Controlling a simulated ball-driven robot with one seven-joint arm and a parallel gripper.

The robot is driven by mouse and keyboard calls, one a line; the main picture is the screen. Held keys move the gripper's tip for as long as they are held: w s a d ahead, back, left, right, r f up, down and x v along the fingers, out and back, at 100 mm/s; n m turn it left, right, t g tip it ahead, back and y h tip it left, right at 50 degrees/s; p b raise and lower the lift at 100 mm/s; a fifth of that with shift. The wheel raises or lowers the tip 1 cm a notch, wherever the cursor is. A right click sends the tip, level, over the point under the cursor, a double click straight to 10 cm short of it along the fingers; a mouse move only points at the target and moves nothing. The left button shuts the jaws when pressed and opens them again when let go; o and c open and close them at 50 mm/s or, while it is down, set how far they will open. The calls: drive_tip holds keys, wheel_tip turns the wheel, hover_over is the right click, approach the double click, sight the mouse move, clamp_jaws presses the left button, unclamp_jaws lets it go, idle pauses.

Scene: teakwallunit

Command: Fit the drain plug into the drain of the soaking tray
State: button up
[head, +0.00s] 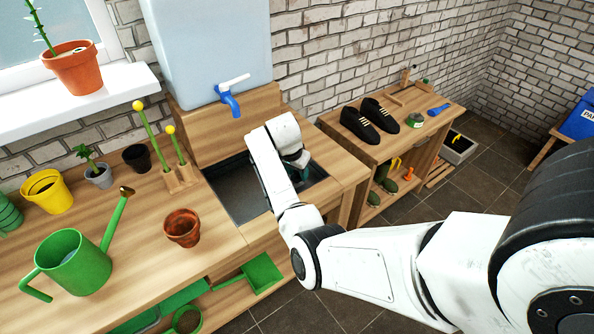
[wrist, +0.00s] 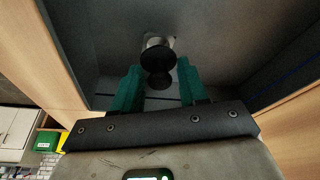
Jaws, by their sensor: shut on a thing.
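The soaking tray (head: 238,207) is a dark grey basin set into the wooden bench; its floor and walls fill the top of the wrist view (wrist: 230,35). My gripper (wrist: 158,66) reaches down into it, its two teal fingers shut on the black drain plug (wrist: 158,55). The plug has a round disc and a smaller knob towards me. A pale metal drain fitting (wrist: 168,41) shows just behind the plug, mostly hidden by it. I cannot tell whether the plug touches the drain. In the head view my arm hides the plug and drain.
A blue tap (head: 230,103) on a pale tank overhangs the tray. A terracotta pot (head: 183,228) and a green watering can (head: 75,262) stand on the bench to the left. A second bench with black shoes (head: 372,121) is at the right.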

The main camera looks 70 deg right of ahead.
drive_tip(key=shift+f+b, duration=0.75)
drive_tip(key=shift+f, duration=0.35)
drive_tip(key=o, duration=1.1)
drive_tip(key=v, duration=1.1)
drive_tip(key=shift+b, duration=0.3)
drive_tip(key=shift+f, duration=0.1)
